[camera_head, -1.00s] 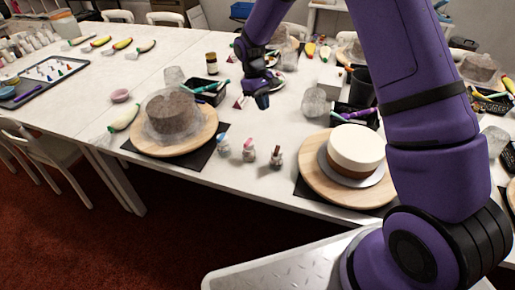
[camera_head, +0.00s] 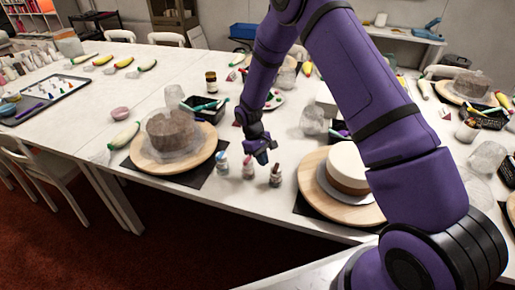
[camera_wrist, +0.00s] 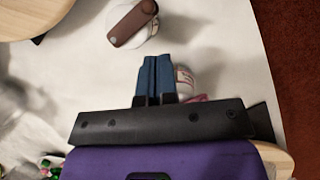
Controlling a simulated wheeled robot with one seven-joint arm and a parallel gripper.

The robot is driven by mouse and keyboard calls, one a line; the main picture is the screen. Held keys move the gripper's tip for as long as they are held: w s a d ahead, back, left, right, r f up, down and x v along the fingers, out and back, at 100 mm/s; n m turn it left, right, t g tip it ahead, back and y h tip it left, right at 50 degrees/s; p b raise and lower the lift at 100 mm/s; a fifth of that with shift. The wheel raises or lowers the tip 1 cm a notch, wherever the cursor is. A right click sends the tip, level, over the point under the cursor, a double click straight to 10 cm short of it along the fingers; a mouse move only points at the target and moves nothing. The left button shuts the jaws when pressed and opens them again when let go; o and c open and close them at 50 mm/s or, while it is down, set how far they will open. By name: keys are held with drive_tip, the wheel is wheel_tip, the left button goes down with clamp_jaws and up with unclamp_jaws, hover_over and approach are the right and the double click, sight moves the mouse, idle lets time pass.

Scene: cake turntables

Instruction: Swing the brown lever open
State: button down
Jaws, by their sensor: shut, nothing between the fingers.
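The brown lever (camera_wrist: 132,25) lies across the top of a small white bottle in the wrist view, with a small round grey cap at one end. In the head view the brown-topped bottle (camera_head: 275,178) stands rightmost of three small bottles near the table's front edge. My gripper (camera_head: 262,158) hangs just above and between this bottle and the pink-topped bottle (camera_head: 249,170). In the wrist view its blue fingers (camera_wrist: 157,60) are together and empty, a short way from the lever and apart from it. A second bottle (camera_wrist: 186,80) is partly hidden beside the fingers.
A blue-topped bottle (camera_head: 222,165) stands at the left of the row. A wooden turntable with a white cake (camera_head: 310,190) is to the right. Another turntable (camera_head: 150,165) with a covered brown cake is to the left. The table edge is close in front.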

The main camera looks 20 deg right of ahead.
sight(274, 169)
drive_tip(key=shift+s+d+r, duration=0.1)
drive_tip(key=shift+s+d, duration=0.3)
drive_tip(key=shift+s, duration=0.3)
drive_tip(key=shift+s+d+r, duration=0.1)
drive_tip(key=shift+s+d, duration=0.3)
drive_tip(key=shift+s, duration=0.3)
drive_tip(key=shift+s+d+n+h, duration=0.15)
drive_tip(key=shift+s+n+h, duration=0.2)
drive_tip(key=shift+n, duration=0.65)
drive_tip(key=shift+s+n+t, duration=0.15)
drive_tip(key=shift+n+t, duration=0.15)
drive_tip(key=shift+n, duration=0.2)
drive_tip(key=n, duration=0.1)
drive_tip(key=s+d+n+t+h, duration=0.1)
drive_tip(key=n, duration=0.1)
drive_tip(key=d+n+t, duration=0.1)
drive_tip(key=n, duration=0.2)
drive_tip(key=d+n+t, duration=0.1)
drive_tip(key=n, duration=0.3)
drive_tip(key=d+n+t, duration=0.1)
drive_tip(key=d+n, duration=0.1)
drive_tip(key=n, duration=0.1)
drive_tip(key=shift+s+t+h, duration=0.15)
drive_tip(key=shift+t+h, duration=0.1)
drive_tip(key=shift+t, duration=0.15)
drive_tip(key=shift+d, duration=0.2)
idle(0.5)
drive_tip(key=shift+w, duration=0.2)
